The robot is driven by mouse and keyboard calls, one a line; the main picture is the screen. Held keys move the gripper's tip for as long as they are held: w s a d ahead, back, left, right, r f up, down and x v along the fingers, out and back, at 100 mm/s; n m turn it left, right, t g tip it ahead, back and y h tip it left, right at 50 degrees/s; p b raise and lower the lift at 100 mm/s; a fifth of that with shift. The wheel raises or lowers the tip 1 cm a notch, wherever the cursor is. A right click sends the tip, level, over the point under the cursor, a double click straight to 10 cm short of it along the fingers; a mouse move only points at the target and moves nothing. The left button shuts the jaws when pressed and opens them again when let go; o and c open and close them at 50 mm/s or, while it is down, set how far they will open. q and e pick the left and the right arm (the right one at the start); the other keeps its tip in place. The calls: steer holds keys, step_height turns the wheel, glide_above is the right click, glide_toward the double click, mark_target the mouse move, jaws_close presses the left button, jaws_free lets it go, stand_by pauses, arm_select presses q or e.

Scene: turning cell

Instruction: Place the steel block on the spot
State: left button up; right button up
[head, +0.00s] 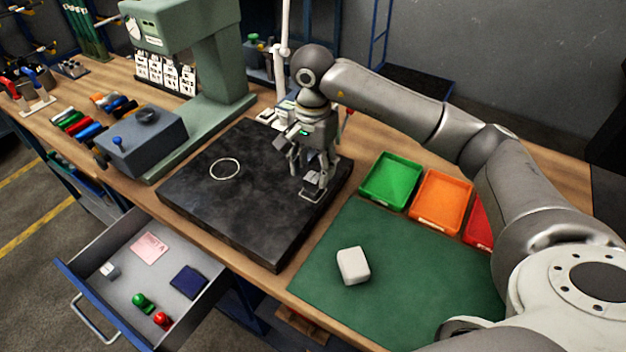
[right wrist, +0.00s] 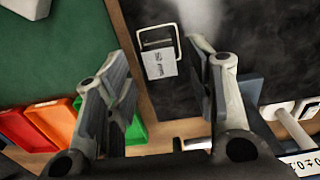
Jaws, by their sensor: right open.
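The steel block (head: 311,193) stands on the right part of the black plate (head: 235,215). In the right wrist view the block (right wrist: 160,62) shows bright edges, a dark reflecting top and a pale face with small lettering. My right gripper (head: 309,172) is open just above the block. In the right wrist view the block lies in line with the gap between the open fingers (right wrist: 158,75), apart from both. The spot, a white ring (head: 224,169), is bare on the plate's left part. My left gripper is not in view.
A pale block (head: 353,266) lies on the green mat (head: 410,265). Green (head: 391,180) and orange (head: 440,199) trays stand behind it. A green machine stand (head: 215,60) rises behind the plate. An open drawer (head: 100,309) with small items juts out at front left.

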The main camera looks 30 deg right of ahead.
mark_target(313, 177)
step_height(313, 177, up, 8)
steer(key=b, duration=0.1)
stand_by(0.7)
